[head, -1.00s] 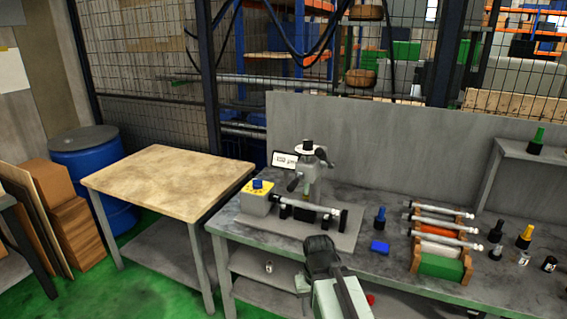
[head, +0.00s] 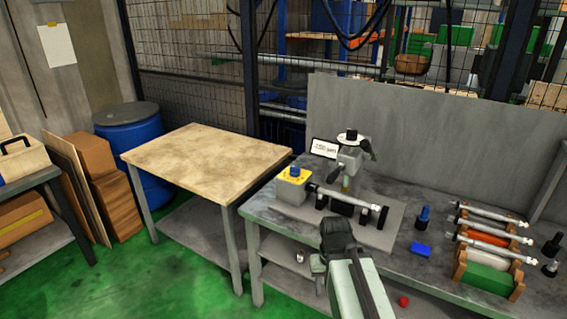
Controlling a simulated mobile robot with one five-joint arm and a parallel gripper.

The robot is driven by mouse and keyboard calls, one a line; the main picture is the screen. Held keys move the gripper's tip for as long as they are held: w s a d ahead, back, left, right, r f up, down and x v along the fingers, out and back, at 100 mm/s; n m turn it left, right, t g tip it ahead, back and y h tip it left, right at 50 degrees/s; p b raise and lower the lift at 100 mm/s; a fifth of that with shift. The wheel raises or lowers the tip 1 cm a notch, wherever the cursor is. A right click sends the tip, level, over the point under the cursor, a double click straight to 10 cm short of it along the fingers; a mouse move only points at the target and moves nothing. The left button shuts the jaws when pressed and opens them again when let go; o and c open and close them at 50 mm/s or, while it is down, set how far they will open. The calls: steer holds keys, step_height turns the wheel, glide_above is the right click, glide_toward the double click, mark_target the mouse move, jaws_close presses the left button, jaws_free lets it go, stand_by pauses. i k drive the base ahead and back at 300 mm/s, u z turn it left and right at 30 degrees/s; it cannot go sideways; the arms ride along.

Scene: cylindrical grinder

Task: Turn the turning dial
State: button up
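The cylindrical grinder (head: 350,165) stands on the left part of the grey workbench. A small box with a yellow top (head: 291,186) sits at its left end, with a blue knob (head: 295,171) on top that looks like a turning dial. A black and white round part (head: 351,136) tops the grinder's upright. A light bar (head: 345,197) lies across the front between dark supports. My gripper (head: 338,232) is in front of the grinder near the bench's front edge, apart from the blue knob and to its lower right. Its fingers are dark and seen from behind, so their opening is hidden.
A wooden-topped table (head: 205,160) stands left of the workbench (head: 400,262), with a narrow gap between. A blue block (head: 421,250), a dark blue bottle (head: 422,217) and a rack of rollers (head: 487,250) are on the bench to the right. Green floor lies in front.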

mark_target(295, 171)
steer(key=u, duration=0.2)
steer(key=i, duration=0.95)
steer(key=z, duration=0.15)
